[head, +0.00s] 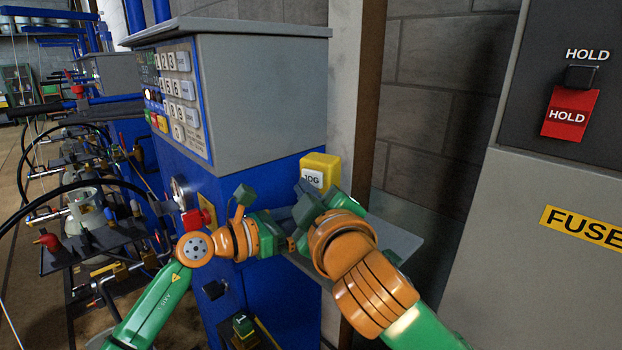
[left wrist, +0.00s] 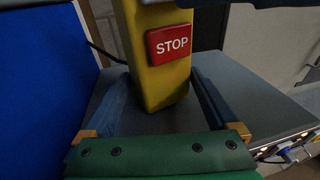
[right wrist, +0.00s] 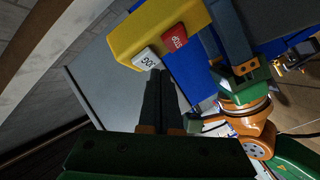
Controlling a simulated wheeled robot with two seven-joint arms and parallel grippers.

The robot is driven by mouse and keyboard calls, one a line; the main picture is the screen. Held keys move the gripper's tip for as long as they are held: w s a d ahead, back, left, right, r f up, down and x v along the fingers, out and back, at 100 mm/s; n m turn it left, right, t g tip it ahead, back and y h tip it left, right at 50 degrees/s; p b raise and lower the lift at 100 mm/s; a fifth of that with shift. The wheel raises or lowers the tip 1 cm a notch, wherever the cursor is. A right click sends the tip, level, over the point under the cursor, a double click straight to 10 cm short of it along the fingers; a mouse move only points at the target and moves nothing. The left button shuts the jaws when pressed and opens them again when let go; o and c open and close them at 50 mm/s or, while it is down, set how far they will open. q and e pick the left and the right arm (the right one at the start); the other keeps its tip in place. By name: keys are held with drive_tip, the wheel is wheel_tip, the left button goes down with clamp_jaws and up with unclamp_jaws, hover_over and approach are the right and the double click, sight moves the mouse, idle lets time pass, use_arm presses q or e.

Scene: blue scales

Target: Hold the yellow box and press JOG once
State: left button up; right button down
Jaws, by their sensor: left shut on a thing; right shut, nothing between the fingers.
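The yellow box (head: 321,165) is above a grey shelf beside the blue and grey cabinet. Its white JOG button (head: 312,179) faces me; it also shows in the right wrist view (right wrist: 147,60), near a red STOP button (right wrist: 174,38). In the left wrist view my left gripper (left wrist: 160,85) is shut on the yellow box, one finger on each side, with STOP (left wrist: 169,45) facing that camera. My right gripper (right wrist: 159,74) is shut and empty, its tips close to the JOG button. I cannot tell whether they touch it.
The grey shelf (head: 395,235) lies under the box. The cabinet (head: 265,100) with a keypad stands to the left. A grey panel with a red HOLD tag (head: 570,113) stands at the right. Hoses and gas fittings (head: 90,215) fill the left.

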drive_tip(key=shift+s+a, duration=0.1)
drive_tip(key=shift+s, duration=0.1)
drive_tip(key=s, duration=0.1)
drive_tip(key=s+a, duration=0.1)
drive_tip(key=s, duration=0.1)
drive_tip(key=s+a, duration=0.1)
drive_tip(key=shift+s+a, duration=0.15)
drive_tip(key=shift+s, duration=0.1)
idle(0.7)
